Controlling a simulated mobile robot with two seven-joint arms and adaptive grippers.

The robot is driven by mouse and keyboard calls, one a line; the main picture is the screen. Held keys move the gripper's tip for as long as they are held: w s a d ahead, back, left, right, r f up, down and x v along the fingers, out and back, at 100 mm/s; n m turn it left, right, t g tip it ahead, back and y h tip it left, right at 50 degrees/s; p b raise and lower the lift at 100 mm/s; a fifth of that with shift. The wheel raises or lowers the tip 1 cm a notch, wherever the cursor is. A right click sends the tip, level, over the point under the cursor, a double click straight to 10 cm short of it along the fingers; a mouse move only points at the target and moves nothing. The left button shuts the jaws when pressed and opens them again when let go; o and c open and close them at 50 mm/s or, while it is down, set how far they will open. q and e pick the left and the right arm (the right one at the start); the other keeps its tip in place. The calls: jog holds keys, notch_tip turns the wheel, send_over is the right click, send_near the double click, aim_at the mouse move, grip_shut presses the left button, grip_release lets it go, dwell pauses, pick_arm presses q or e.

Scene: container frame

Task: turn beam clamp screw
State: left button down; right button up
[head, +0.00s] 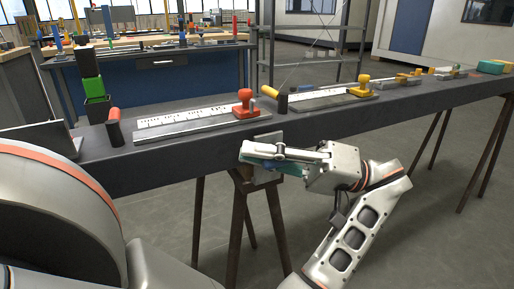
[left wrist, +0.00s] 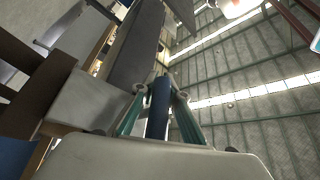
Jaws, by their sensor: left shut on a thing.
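A long dark grey beam (head: 190,155) runs across the head view on trestle legs. A grey metal piece that looks like the beam clamp (head: 268,138) sits at its front edge; most of it is hidden behind my gripper. My left gripper (head: 258,156) is just below and in front of this edge, its fingers pointing left. In the left wrist view its teal fingers (left wrist: 158,104) are closed around a dark blue cylinder (left wrist: 158,118), which looks like the screw's handle. The cylinder's far end and its joint to the clamp cannot be made out. My right gripper is not in view.
Brown trestle legs (head: 237,222) stand close below my gripper. The floor in front at right is clear.

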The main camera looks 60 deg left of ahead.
pick_arm(q)
jog(key=c, duration=2.1)
grip_release()
